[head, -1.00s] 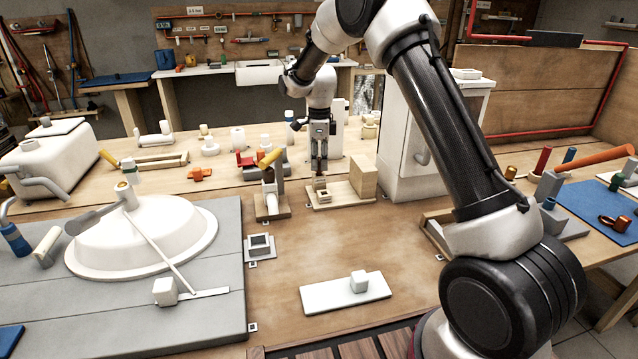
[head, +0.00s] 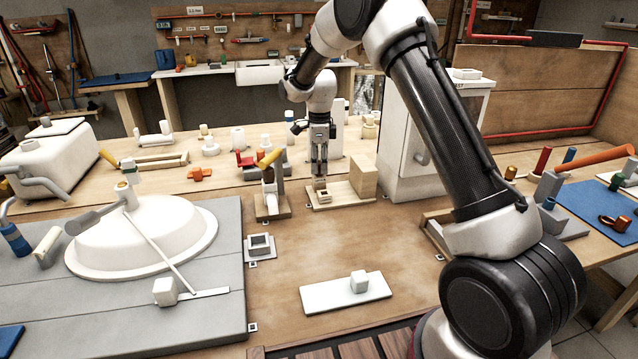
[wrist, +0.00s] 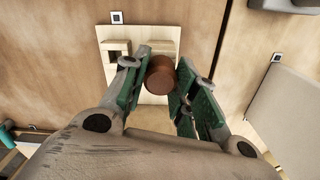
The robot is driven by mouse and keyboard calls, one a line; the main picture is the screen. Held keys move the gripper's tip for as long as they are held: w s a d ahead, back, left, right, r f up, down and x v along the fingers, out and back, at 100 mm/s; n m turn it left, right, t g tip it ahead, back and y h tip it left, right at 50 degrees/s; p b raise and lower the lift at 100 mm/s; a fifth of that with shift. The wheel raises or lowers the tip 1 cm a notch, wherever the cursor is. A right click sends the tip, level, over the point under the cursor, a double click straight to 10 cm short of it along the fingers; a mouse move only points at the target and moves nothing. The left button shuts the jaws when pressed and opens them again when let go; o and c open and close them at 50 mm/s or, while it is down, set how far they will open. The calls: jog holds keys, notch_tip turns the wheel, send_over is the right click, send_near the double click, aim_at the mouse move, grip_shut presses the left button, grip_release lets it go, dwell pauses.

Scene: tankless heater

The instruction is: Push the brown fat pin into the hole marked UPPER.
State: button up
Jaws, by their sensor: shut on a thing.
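The brown fat pin (wrist: 160,75) is a round, dark brown cylinder, seen nearly end-on between the fingertips in the wrist view. My gripper (wrist: 161,82) is shut on it, with one green-padded finger on each side. In the head view my gripper (head: 320,176) points down over the left part of a pale wooden board (head: 341,200); the pin cannot be made out there. The wrist view also shows this board (wrist: 148,96) beneath the pin. No UPPER mark or hole can be read in either view.
A tall wooden block (head: 364,177) stands on the board right of my gripper. A valve-like fixture (head: 270,190) stands close on the left, and a white cabinet (head: 425,135) stands behind right. The bench in front is clear up to a white plate (head: 325,296).

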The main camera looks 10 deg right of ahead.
aim_at(319, 162)
jog(key=shift+f, duration=0.1)
jog(key=o, duration=1)
notch_tip(319, 162, up, 12)
dwell(0.5)
